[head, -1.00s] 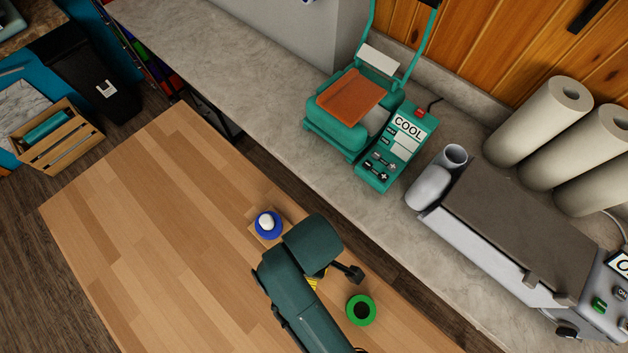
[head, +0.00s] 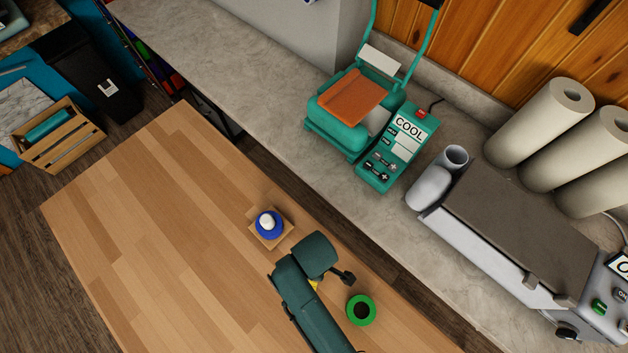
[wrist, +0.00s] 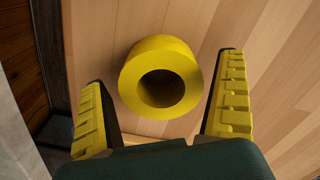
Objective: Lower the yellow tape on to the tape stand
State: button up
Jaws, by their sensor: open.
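The yellow tape (wrist: 190,62) is a thick ring with a dark hole, lying flat on the wood in the wrist view. My gripper (wrist: 162,70) is open, with a yellow-padded finger on each side of the tape and gaps showing. In the head view my arm hides most of that spot; a small yellow patch shows beside it, and I cannot tell whether it is tape or finger pad. The tape stand (head: 283,229) has a square wooden base, up and left of my arm. A blue tape (head: 262,234) sits around its white-topped post.
A green tape (head: 373,308) lies on the wooden table (head: 170,220), right of my arm. The table's left part is clear. Behind a gap, a grey counter (head: 235,85) holds a teal heat press (head: 335,135), a grey machine (head: 520,225) and several pale rolls (head: 530,120).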

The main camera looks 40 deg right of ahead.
jog(key=c, duration=1.1)
jog(key=shift+r, duration=0.1)
notch_tip(320, 180, up, 10)
jog(key=shift+f, duration=0.1)
jog(key=o, duration=0.6)
jog(key=shift+c, duration=0.2)
jog(key=c, duration=0.6)
jog(key=shift+c, duration=0.2)
